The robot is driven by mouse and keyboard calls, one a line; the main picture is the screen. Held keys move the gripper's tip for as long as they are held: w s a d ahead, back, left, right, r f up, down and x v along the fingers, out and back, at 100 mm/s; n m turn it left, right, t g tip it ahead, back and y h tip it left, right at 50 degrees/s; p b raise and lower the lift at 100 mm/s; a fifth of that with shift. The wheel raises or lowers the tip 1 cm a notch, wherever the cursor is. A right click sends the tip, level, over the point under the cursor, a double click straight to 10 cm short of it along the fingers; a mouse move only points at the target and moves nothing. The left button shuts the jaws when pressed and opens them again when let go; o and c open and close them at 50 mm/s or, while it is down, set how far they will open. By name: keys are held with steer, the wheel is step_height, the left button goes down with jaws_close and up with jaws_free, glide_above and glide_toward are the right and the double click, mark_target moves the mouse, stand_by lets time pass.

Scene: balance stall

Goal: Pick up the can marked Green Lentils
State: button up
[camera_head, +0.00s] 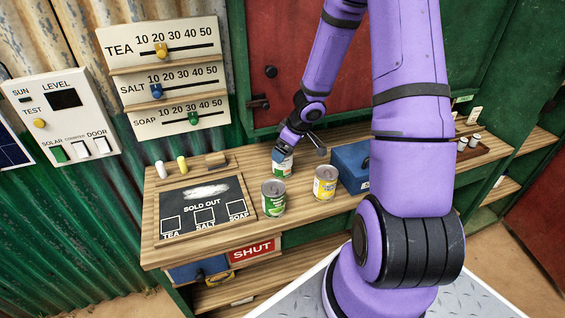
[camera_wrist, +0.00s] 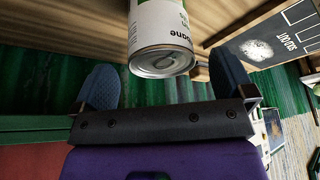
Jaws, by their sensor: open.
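My gripper (camera_head: 285,150) is open over a white-and-green can (camera_head: 282,166) on the wooden counter. In the wrist view the metal lid end of that can (camera_wrist: 162,57) lies between and just ahead of my two blue fingers, with a gap on both sides. Its label shows only part of its words, so I cannot tell whether it reads Green Lentils. A second can (camera_head: 273,198), green with a pale label, stands nearer the front. A yellow can (camera_head: 325,183) stands to its right. The print on these two is too small to read.
A dark "SOLD OUT" board (camera_head: 225,195) lies left of the cans. A blue box (camera_head: 352,165) stands right of the yellow can, partly behind my arm. A tray with small items (camera_head: 472,148) is farther right. The wall and red door panel (camera_head: 280,95) rise behind.

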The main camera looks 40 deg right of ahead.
steer(key=shift+x, duration=1.65)
steer(key=c, duration=1.2)
steer(key=shift+s+a+r, duration=0.1)
steer(key=shift+s+r, duration=0.1)
